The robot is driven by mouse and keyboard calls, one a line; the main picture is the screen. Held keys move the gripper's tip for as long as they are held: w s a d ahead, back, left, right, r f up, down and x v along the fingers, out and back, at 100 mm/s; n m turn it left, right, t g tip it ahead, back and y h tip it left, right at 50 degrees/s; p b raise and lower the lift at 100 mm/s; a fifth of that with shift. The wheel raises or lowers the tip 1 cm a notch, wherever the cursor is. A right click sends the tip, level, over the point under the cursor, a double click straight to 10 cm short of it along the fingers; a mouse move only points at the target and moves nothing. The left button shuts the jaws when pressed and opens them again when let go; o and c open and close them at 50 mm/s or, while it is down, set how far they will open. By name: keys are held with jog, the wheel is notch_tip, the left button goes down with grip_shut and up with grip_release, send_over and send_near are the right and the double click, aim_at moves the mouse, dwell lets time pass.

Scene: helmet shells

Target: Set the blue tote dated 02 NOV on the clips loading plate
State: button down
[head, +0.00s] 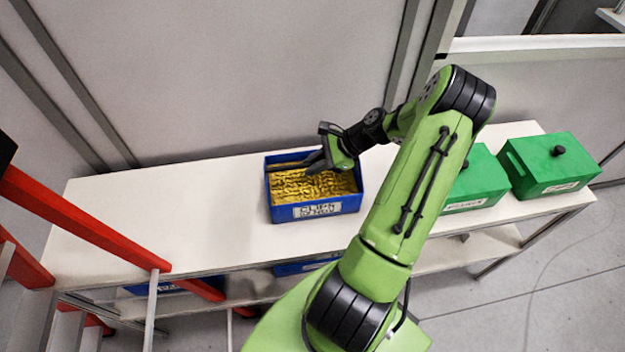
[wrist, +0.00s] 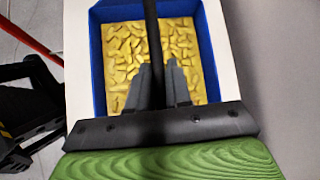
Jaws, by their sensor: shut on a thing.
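A blue tote (head: 318,208) full of yellow clips (head: 310,186) sits on the white bench top (head: 170,210). Its front label (head: 318,211) reads CLIPS, with a second line that looks like 02 NOV but is too small to be sure. In the wrist view the gripper (wrist: 163,80) closes around this bar, with the clips and the tote's blue wall (wrist: 100,70) below. The tote looks level and seems to rest on the bench. I cannot make out a clips loading plate.
Two green lidded boxes (head: 552,165) stand at the bench's right end, one partly behind my arm. More blue totes (head: 295,267) sit on the lower shelf. A red frame (head: 80,220) crosses the left front. The bench top left of the tote is clear.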

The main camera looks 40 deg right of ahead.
notch_tip(320, 180, up, 10)
jog(key=shift+r+p, duration=0.1)
jog(key=shift+p, duration=0.75)
jog(key=shift+w+a, duration=0.1)
jog(key=w+a+f+n+g, duration=0.1)
jog(key=w+a+f, duration=0.15)
jog(key=a, duration=0.95)
jog(key=w+a+f+n, duration=0.15)
jog(key=w+a, duration=0.25)
jog(key=a, duration=0.7)
notch_tip(320, 180, up, 9)
jog(key=w+m+t+h, duration=0.2)
jog(key=m+t+h, duration=0.1)
jog(key=m, duration=0.5)
jog(key=shift+f+h, duration=0.15)
jog(key=shift+h, duration=0.35)
jog(key=shift+d, duration=0.1)
